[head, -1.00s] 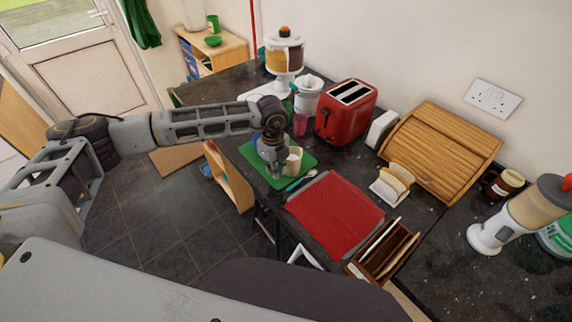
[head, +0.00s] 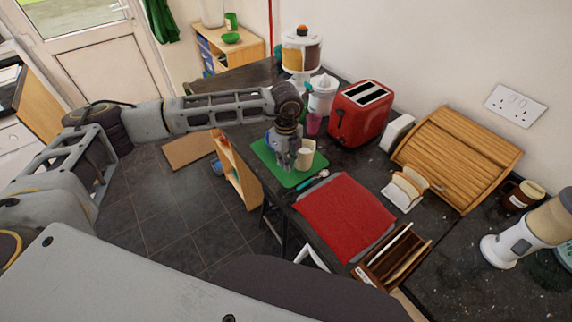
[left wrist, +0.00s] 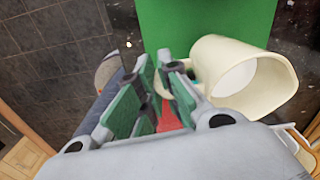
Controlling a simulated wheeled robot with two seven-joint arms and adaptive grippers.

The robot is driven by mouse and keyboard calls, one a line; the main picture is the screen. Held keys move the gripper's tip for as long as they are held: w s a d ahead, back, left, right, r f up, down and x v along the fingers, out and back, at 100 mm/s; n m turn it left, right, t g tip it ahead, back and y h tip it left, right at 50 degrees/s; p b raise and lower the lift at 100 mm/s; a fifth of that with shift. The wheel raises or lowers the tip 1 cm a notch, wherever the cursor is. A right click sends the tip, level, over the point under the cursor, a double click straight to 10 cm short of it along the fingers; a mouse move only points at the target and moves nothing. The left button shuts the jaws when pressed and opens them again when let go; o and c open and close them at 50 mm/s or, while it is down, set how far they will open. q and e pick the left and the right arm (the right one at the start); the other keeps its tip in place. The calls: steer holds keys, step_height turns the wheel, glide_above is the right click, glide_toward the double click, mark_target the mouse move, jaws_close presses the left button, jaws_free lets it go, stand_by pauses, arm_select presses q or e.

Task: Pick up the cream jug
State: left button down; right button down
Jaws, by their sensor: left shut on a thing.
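The cream jug (head: 305,154) is a small pale cream vessel at the green mat (head: 270,157) on the dark counter. In the left wrist view the jug (left wrist: 228,62) is on the right, its open mouth partly facing the camera. My left gripper (head: 294,163) is at the jug's left side in the head view. In the left wrist view its green-padded fingers (left wrist: 163,80) are shut on the jug's handle, which they partly hide. I cannot tell whether the jug's base touches the mat. My right gripper is not in view.
A teaspoon (head: 313,181) and a red cloth (head: 345,217) lie in front of the mat. A toast rack (head: 404,190) is to the right.

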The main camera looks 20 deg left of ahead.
arm_select(q)
steer(key=shift+r+b, duration=0.7)
steer(key=shift+r, duration=2.75)
steer(key=shift+r, duration=0.1)
